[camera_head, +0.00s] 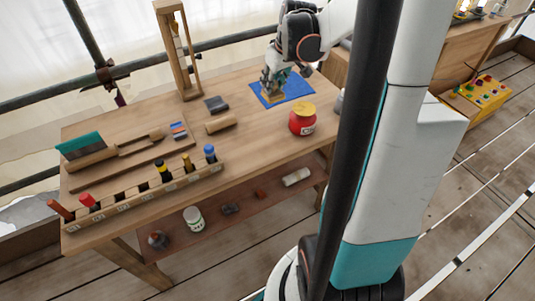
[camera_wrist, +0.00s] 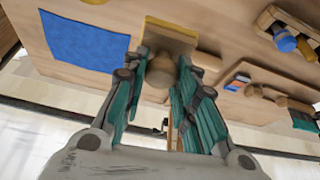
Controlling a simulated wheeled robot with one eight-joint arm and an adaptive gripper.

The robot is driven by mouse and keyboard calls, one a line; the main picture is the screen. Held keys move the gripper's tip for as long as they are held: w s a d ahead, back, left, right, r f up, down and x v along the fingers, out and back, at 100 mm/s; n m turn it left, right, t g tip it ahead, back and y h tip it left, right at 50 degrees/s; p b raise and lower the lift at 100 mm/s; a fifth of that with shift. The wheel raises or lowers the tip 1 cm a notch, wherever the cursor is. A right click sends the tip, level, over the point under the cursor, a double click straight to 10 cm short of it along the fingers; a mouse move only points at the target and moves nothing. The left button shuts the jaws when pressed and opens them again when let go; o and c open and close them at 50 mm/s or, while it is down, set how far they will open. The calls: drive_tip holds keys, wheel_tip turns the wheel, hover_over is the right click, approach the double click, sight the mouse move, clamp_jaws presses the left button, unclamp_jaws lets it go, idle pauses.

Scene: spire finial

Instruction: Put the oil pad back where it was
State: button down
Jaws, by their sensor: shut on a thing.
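My gripper (camera_head: 269,84) is shut on the round wooden knob of a tan and yellow pad, which I take to be the oil pad (camera_head: 272,95). In the wrist view the knob (camera_wrist: 160,70) sits between the fingers (camera_wrist: 160,75), with the pad's yellow-edged block (camera_wrist: 172,35) beyond it. In the head view the pad appears over the left part of a blue cloth (camera_head: 296,89) on the bench. The wrist view shows the cloth (camera_wrist: 85,40) to the left of the pad. I cannot tell whether the pad touches the cloth or bench.
A dark block (camera_head: 216,104) and a wooden roll (camera_head: 220,124) lie to the left. A numbered rack (camera_head: 135,198) runs along the front edge. A wooden frame (camera_head: 183,50) stands at the back.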

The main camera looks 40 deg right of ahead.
drive_tip(key=shift+s+f, duration=0.25)
drive_tip(key=shift+s, duration=0.4)
drive_tip(key=shift+f+b, duration=3.4)
drive_tip(key=shift+f, duration=6.15)
drive_tip(key=shift+f, duration=0.1)
drive_tip(key=c, duration=1.3)
unclamp_jaws()
drive_tip(key=shift+r, duration=0.2)
drive_tip(key=p+v, duration=0.4)
drive_tip(key=v, duration=0.7)
drive_tip(key=shift+s+a+r, duration=0.1)
drive_tip(key=shift+s+r, duration=0.05)
drive_tip(key=shift+r, duration=0.2)
